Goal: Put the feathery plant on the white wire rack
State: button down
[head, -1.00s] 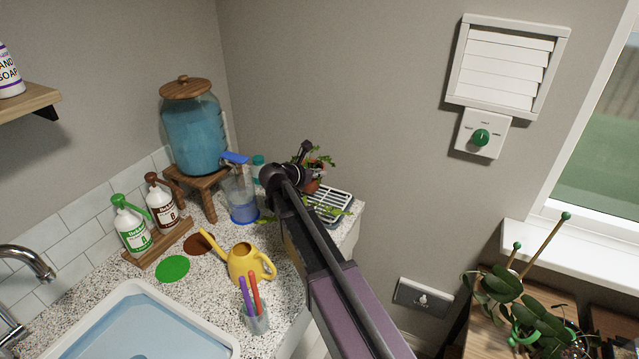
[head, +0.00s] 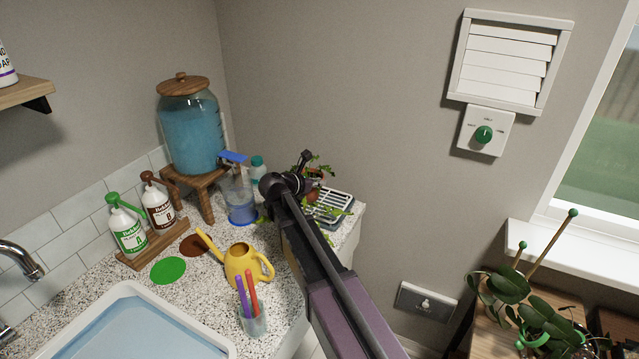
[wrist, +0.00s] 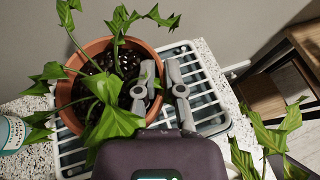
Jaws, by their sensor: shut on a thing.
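The plant (wrist: 115,115) has pointed, lobed green leaves and stands in a terracotta pot (wrist: 68,100) with dark soil. In the head view the plant (head: 318,168) is partly hidden behind my arm. My gripper (wrist: 160,85) is shut on the pot's right rim, one finger inside and one outside. The white wire rack (wrist: 205,70) has a grey tray and lies under the pot, which is over its left part. In the head view the rack (head: 342,197) is at the counter's far right corner. I cannot tell whether the pot touches it.
A blue jug (head: 240,205) and a teal bottle (head: 258,165) stand left of the plant. A yellow watering can (head: 245,265) and a cup of pens (head: 254,322) are nearer. A glass dispenser (head: 192,135) stands behind. Lobed leaves (wrist: 265,135) hang right of my gripper.

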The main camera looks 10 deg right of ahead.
jog(key=c, duration=0.8)
grip_release()
jog(key=shift+o, duration=0.2)
jog(key=shift+s+a+r+p, duration=0.3)
jog(key=shift+a+r+p, duration=0.05)
jog(key=shift+a+p, duration=0.1)
jog(key=p+v, duration=0.4)
jog(key=v, duration=0.7)
jog(key=shift+d+f, duration=0.1)
jog(key=shift+f, duration=0.05)
